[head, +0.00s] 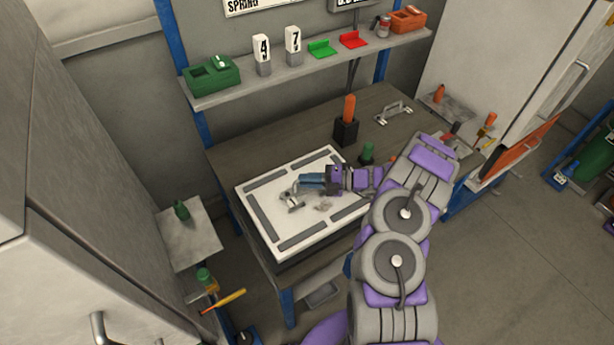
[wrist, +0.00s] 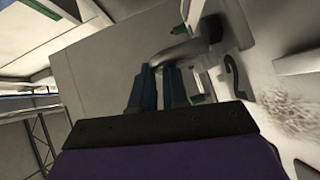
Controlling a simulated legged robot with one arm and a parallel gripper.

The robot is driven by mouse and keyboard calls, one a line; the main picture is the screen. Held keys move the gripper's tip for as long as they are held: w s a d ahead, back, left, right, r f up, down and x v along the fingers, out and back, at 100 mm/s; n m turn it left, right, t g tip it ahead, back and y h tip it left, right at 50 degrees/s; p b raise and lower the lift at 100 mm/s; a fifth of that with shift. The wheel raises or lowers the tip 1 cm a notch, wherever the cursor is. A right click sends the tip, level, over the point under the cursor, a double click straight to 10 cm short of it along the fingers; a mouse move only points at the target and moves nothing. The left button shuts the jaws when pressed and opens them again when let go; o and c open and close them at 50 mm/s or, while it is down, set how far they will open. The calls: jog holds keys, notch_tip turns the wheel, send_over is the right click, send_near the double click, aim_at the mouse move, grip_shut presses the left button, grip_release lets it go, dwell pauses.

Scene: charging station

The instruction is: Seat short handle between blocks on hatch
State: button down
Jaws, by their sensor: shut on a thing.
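The short grey handle (head: 290,194) is at the tips of my gripper (head: 299,183), over the middle of the white hatch panel (head: 275,236) on the workbench. In the wrist view the blue fingers of my gripper (wrist: 159,72) are shut on the handle (wrist: 185,48), whose bar runs to the right. A small grey piece (head: 323,206), perhaps a block, lies on the hatch right of the handle. I cannot tell whether the handle touches the hatch or sits between blocks. A black 2 (wrist: 232,75) is marked on the surface to the right in the wrist view.
A longer handle (head: 393,112) lies at the bench's back right. An orange-handled tool stands in a black holder (head: 346,131) behind the hatch, with a green knob (head: 367,153) nearby. The shelf (head: 300,75) above holds several items. Grey strips frame the hatch.

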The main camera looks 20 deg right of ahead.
jog(key=d, duration=0.3)
jog(key=shift+d+f, duration=0.2)
jog(key=shift+f, duration=0.05)
jog(key=shift+a, duration=1.45)
jog(key=shift+d+p, duration=0.65)
jog(key=shift+d, duration=0.85)
jog(key=shift+a, duration=0.7)
jog(key=shift+d, duration=0.45)
jog(key=shift+a+f, duration=0.3)
jog(key=shift+a, duration=0.15)
jog(key=shift+f, duration=0.1)
jog(key=shift+d+f, duration=0.1)
